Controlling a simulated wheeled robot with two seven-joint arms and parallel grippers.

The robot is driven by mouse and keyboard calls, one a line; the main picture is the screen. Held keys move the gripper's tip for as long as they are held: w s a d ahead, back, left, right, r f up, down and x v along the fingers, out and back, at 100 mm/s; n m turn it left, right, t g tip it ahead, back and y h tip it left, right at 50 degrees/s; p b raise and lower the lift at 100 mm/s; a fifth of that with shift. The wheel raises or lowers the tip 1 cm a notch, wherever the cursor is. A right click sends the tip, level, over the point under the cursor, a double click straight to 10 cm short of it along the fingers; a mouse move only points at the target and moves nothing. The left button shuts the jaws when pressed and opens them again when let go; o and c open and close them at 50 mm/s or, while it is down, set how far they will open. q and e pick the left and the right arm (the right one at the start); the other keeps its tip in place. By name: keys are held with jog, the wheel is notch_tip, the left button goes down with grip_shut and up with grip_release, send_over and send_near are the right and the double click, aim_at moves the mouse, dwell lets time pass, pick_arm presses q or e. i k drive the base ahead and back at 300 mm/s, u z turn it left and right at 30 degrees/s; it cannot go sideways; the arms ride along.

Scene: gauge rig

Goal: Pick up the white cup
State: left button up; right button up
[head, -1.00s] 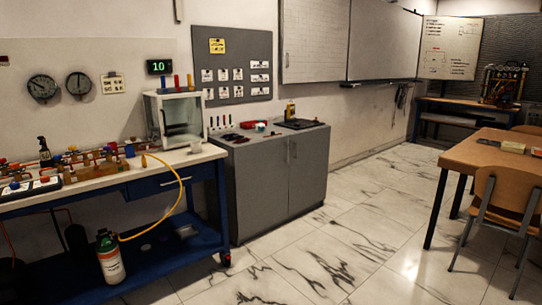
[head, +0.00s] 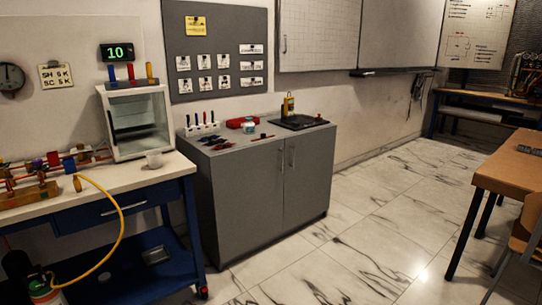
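A small white cup (head: 154,159) stands upright on the white-topped blue workbench (head: 150,179), near its right end. It is just in front of the white glass-fronted cabinet (head: 138,122). A second small cup-like item, white and teal (head: 249,128), sits on the grey cupboard to the right. Neither of my grippers shows in the head view.
The grey cupboard (head: 265,185) stands right of the workbench, with a red item, a black flat device (head: 299,122) and pens on top. A yellow hose (head: 118,225) loops down the bench front. A wooden table (head: 510,172) and chair stand at right. The marble floor between is clear.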

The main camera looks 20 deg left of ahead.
aim_at(154, 158)
jog(key=u, duration=0.15)
jog(key=i, duration=1.8)
jog(key=u, duration=1.8)
jog(key=i, duration=1.05)
jog(key=u, duration=0.95)
